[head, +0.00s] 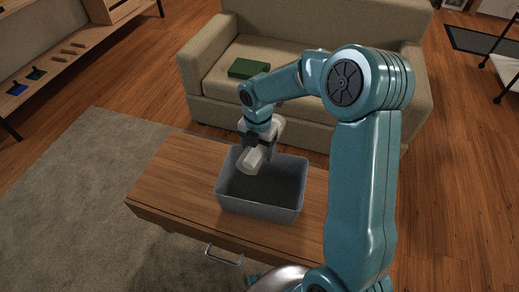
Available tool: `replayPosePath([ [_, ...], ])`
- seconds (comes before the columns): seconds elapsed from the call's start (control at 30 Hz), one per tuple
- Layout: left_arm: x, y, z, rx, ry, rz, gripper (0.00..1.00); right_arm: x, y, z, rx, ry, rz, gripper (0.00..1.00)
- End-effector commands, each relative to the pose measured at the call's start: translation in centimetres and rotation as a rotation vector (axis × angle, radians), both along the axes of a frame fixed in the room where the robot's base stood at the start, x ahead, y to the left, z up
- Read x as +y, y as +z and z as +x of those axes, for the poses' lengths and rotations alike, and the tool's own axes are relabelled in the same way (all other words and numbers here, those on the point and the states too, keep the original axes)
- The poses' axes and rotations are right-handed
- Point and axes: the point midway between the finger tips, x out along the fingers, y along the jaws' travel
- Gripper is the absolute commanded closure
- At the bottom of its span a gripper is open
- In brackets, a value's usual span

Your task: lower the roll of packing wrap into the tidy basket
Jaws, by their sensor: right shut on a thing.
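The roll of packing wrap (252,162) is a whitish cylinder, held tilted over the left back part of the basket. My right gripper (256,146) is shut on it and points down, partly hiding it. The tidy basket (261,208) is a grey open-topped rectangular bin standing on the wooden table. The roll's lower end shows in front of the basket's back wall, around rim height; I cannot tell whether it touches the wall. The visible inside of the basket looks empty. My left gripper is not in view.
The wooden table (170,180) has clear top to the left of the basket and a drawer handle (224,255) in front. A beige sofa (205,62) with a green box (249,68) stands behind. A shelf (45,62) with small items is at upper left.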

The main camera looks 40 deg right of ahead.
Motion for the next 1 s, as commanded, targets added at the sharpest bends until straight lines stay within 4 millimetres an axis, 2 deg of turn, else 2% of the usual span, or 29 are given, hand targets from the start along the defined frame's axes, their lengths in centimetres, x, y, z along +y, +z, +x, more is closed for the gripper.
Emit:
replayPosePath([
  [0.17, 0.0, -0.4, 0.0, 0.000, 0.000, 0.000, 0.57, -0.4, -0.5, -0.2, 0.000, 0.050, -0.001, 0.57],
  [0.33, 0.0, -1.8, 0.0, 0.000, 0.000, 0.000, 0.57, -0.4, -2.1, -0.2, 0.001, 0.055, 0.000, 0.57],
  [0.7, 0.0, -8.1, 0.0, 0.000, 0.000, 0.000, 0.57, -0.4, -9.0, -0.2, 0.001, 0.053, 0.000, 0.57],
  [0.8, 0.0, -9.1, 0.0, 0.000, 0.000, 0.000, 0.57, -0.4, -10.2, -0.2, 0.001, 0.053, 0.000, 0.57],
  [1.0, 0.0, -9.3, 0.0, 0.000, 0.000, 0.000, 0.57, -0.4, -10.4, -0.2, 0.000, 0.053, -0.001, 0.57],
])
